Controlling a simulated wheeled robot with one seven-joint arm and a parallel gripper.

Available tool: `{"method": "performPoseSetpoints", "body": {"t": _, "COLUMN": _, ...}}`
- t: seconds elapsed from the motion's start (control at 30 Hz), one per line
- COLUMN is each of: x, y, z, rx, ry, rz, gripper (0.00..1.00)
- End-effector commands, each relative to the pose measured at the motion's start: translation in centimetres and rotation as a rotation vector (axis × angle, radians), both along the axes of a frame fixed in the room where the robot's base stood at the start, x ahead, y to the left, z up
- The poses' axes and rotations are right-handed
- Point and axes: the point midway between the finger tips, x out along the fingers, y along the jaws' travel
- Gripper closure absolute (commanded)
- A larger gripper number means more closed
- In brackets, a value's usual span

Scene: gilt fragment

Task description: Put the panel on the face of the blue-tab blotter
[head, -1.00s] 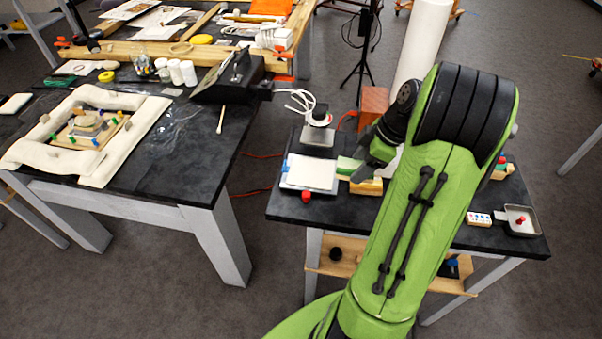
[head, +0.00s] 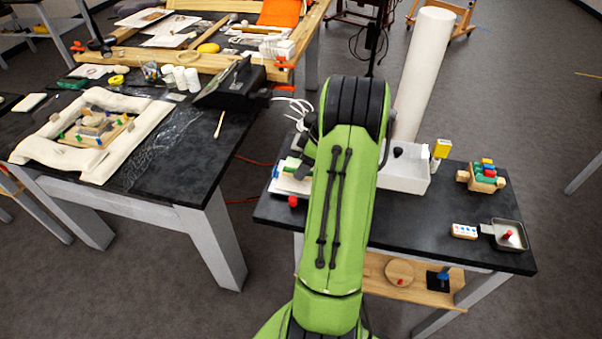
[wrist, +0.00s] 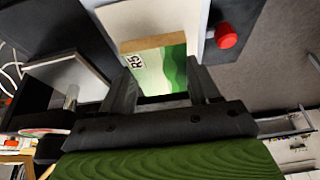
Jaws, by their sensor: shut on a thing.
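The panel (wrist: 160,66) is a small wooden-edged piece with green and pale wavy bands and an "R5" label. My gripper (wrist: 161,74) is shut on it, with a dark finger at each side. In the head view the panel (head: 292,164) shows in part left of my arm, over the blotter. The blotter (head: 288,186) is a white pad at the left end of the small black table, partly hidden by my arm. Its white face (wrist: 150,18) lies behind the panel in the wrist view. I cannot tell whether panel and blotter touch.
A red knob (wrist: 227,36) is at the blotter's edge. A white open box (head: 404,175), a wooden holder with coloured pieces (head: 483,176) and a metal tray (head: 508,236) stand to the right. The table's front middle (head: 400,225) is clear.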

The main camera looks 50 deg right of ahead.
Motion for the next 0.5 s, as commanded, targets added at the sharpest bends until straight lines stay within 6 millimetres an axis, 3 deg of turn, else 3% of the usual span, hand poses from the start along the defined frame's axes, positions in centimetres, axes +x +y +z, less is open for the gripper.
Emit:
{"method": "performPoseSetpoints", "body": {"t": 0.03, "x": 0.0, "y": 0.1, "z": -1.4, "rx": 0.003, "ry": 0.001, "rz": 0.002, "gripper": 0.69}}
{"method": "performPoseSetpoints", "body": {"t": 0.13, "x": 0.0, "y": 0.0, "z": -2.6, "rx": 0.002, "ry": 0.001, "rz": 0.001, "gripper": 0.69}}
{"method": "performPoseSetpoints", "body": {"t": 0.5, "x": 0.0, "y": 0.0, "z": -3.1, "rx": -0.001, "ry": 0.000, "rz": 0.002, "gripper": 0.69}}
